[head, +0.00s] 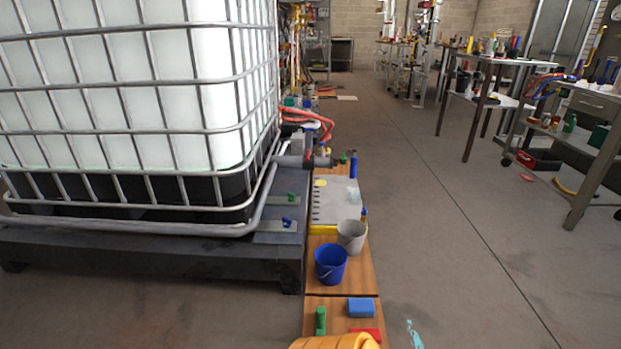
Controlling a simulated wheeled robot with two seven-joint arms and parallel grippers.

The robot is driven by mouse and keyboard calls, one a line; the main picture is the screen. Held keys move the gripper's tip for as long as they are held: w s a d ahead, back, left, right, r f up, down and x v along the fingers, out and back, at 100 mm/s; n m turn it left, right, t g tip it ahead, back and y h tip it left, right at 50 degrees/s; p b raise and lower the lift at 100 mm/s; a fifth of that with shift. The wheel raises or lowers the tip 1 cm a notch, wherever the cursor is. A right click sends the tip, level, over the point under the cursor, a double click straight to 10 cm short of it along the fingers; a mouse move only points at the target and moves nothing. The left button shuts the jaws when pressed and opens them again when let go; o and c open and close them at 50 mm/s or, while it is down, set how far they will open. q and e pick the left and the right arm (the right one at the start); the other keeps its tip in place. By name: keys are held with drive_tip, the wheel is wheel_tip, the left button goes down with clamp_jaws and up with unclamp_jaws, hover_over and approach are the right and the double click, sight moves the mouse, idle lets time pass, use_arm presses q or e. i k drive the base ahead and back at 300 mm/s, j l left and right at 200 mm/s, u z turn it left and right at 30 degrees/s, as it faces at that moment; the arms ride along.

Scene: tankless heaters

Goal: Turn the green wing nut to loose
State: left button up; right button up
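A small green piece (291,197), which looks like the green wing nut, sits on a flat grey plate at the right end of the dark pallet (150,258). A similar small blue piece (287,222) sits on another grey plate (275,238) just in front of it. Both are too small to tell how tight they are. Neither of my grippers shows in the head view.
A caged white tank (110,100) stands on the pallet. Right of it, a low wooden bench (352,282) holds a blue bucket (331,264), a grey bucket (351,236) and a blue block (361,307). Open floor (460,260) lies further right, before cluttered tables.

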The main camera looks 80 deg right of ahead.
sight(292, 197)
drive_tip(key=i+z, duration=0.25)
drive_tip(key=z, duration=0.2)
drive_tip(key=i+z, duration=0.25)
drive_tip(key=z, duration=0.2)
drive_tip(key=i+z, duration=0.25)
drive_tip(key=z, duration=0.2)
drive_tip(key=i+j+z, duration=0.2)
drive_tip(key=z, duration=0.25)
drive_tip(key=i+z, duration=0.15)
drive_tip(key=z, duration=0.3)
drive_tip(key=i+z, duration=0.15)
drive_tip(key=z, duration=0.3)
drive_tip(key=i+j+z, duration=0.1)
drive_tip(key=z, duration=0.35)
drive_tip(key=i+j+z, duration=0.1)
drive_tip(key=z, duration=0.35)
drive_tip(key=i+j+z, duration=0.1)
drive_tip(key=z, duration=0.35)
drive_tip(key=i+j+z, duration=0.15)
drive_tip(key=j+z, duration=0.2)
drive_tip(key=i+j+z, duration=0.15)
drive_tip(key=j+z, duration=0.2)
